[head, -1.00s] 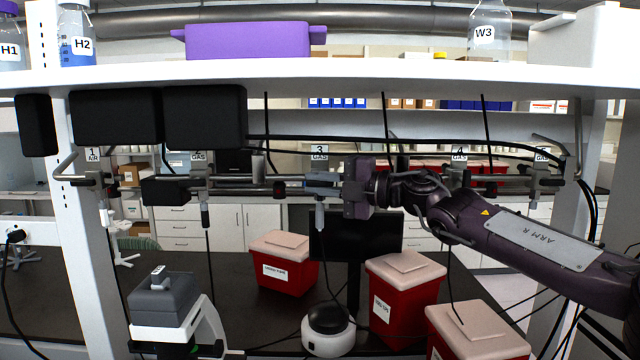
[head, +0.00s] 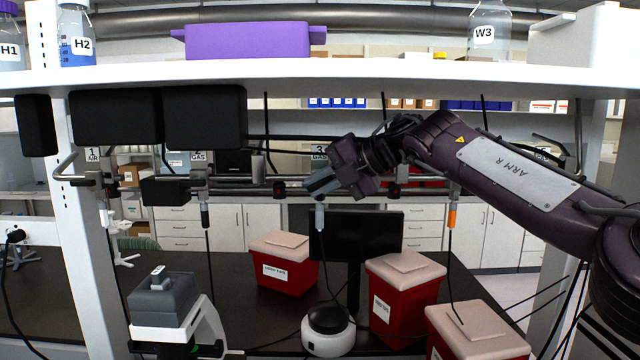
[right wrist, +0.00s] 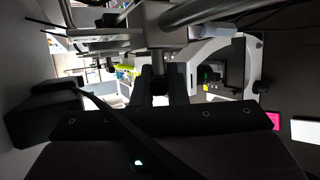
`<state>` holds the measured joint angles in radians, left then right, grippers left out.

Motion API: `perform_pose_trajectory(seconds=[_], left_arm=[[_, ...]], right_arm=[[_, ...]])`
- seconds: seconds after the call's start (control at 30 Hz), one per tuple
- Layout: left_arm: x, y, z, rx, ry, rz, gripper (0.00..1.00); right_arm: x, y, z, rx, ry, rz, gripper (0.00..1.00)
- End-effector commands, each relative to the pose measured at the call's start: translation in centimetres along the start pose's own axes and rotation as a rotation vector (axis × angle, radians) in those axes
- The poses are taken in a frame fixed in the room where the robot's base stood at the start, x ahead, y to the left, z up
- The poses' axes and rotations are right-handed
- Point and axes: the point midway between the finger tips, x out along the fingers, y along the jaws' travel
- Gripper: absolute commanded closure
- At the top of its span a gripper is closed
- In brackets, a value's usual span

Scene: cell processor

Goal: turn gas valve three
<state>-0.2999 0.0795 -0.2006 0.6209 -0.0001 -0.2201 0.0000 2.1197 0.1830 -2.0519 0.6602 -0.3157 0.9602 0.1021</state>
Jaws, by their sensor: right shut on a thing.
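Gas valve three sits on the pipe rail under the "3 GAS" label (head: 318,152), in the middle of the head view. Its grey nozzle (head: 320,216) points down with a hose below. My right gripper (head: 322,184) reaches it from the right, tilted, its fingers slanting down to the left. It is shut on the valve's handle, which is mostly hidden by the fingers. In the right wrist view, my dark fingers (right wrist: 165,85) close around a grey post (right wrist: 158,62) below a thick pipe. My left gripper is not in view.
The white shelf (head: 330,80) runs just above the rail. Valve two (head: 204,190) is to the left; valve four's orange nozzle (head: 452,216) is to the right. Below stand a black monitor (head: 375,235), red bins (head: 395,300) and a microscope (head: 170,325).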

Motion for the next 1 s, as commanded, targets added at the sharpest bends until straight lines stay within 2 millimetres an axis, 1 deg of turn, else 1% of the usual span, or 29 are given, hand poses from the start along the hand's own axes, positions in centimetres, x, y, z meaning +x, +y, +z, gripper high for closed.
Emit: perform_pose_trajectory(seconds=[0.2, 0.67, 0.7, 0.83, 1.0], left_arm=[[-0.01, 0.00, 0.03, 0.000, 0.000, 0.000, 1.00], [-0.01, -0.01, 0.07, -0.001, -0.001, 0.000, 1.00], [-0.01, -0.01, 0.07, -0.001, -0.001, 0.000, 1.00], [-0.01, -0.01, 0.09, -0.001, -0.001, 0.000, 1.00], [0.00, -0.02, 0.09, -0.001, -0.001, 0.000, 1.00]], right_arm=[[-0.06, 0.14, 0.11, -0.024, -0.006, -0.052, 1.00], [-0.11, 0.11, 0.15, -0.029, -0.006, -0.062, 1.00], [-0.11, 0.11, 0.15, -0.029, -0.006, -0.062, 0.82], [-0.08, 0.08, 0.11, -0.028, -0.004, -0.062, 0.65], [-0.03, 0.04, 0.07, -0.027, -0.003, -0.063, 0.65]])
